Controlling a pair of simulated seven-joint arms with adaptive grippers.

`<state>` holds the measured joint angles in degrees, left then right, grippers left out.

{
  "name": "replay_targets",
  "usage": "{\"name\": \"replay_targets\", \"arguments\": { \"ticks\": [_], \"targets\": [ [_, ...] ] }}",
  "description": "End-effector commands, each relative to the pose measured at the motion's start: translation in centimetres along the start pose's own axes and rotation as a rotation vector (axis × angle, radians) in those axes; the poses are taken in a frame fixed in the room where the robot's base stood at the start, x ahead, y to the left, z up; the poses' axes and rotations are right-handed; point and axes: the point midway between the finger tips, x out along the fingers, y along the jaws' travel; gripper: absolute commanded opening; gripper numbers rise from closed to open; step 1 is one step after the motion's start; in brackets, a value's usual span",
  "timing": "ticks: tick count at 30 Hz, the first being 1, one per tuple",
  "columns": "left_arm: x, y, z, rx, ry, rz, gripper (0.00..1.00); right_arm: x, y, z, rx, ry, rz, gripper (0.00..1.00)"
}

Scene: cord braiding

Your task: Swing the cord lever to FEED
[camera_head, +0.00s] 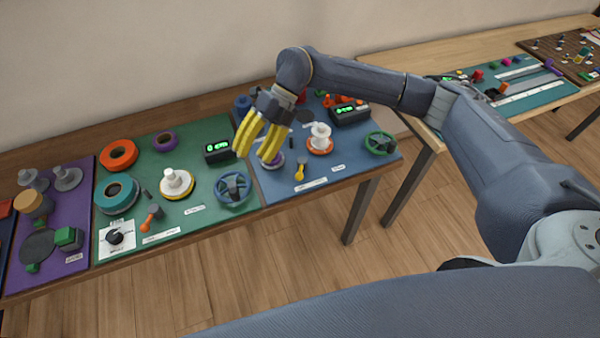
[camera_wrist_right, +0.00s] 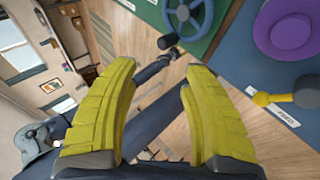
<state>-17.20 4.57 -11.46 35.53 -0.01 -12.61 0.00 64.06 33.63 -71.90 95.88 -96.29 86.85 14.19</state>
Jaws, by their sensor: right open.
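Two small levers show in the head view, and their labels are too small to read, so I cannot tell which is the cord lever. One has a yellow handle (camera_head: 299,174) and stands near the front of the blue mat. The other has an orange tip (camera_head: 147,226) and stands on the green mat. The yellow lever (camera_wrist_right: 268,98) also shows at the right of the right wrist view, beside a white label strip. My right gripper (camera_head: 255,153), with yellow fingers, is open and empty above the seam of the green and blue mats, left of the yellow lever. My left gripper is not in view.
A blue handwheel (camera_head: 233,189) stands on the green mat, below my right fingers. A purple spool (camera_wrist_right: 284,30) is near the yellow lever. An orange-based white spool (camera_head: 320,138), a green handwheel (camera_head: 380,142) and a dark display box (camera_head: 349,112) stand farther right.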

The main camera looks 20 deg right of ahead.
Motion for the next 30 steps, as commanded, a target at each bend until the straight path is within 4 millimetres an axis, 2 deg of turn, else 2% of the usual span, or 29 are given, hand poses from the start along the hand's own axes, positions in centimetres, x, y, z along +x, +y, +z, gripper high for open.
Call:
{"name": "replay_targets", "arguments": {
  "ticks": [1,3,6,9,12,15,20,30],
  "targets": [
    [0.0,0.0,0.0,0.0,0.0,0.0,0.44,-2.1,-1.7,0.3,0.047,0.005,-0.084,0.47],
    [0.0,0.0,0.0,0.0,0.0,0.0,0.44,-4.6,-3.8,0.2,0.117,0.017,-0.185,0.47],
    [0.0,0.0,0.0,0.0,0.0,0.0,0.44,-7.9,-6.0,-0.1,0.214,0.025,-0.299,0.47],
    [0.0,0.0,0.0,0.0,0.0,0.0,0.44,-10.6,-7.5,-0.4,0.295,0.026,-0.379,0.47],
    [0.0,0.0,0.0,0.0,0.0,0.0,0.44,-12.4,-8.4,-0.8,0.354,0.025,-0.428,0.47],
    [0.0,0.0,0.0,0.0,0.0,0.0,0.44,-13.4,-8.9,-1.0,0.388,0.024,-0.455,0.47],
    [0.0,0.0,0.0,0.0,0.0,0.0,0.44,-12.9,-9.5,-1.3,0.402,0.028,-0.464,0.47],
    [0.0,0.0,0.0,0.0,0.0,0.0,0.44,-7.7,-11.8,-2.0,0.399,0.03,-0.462,0.47]
  ]
}}
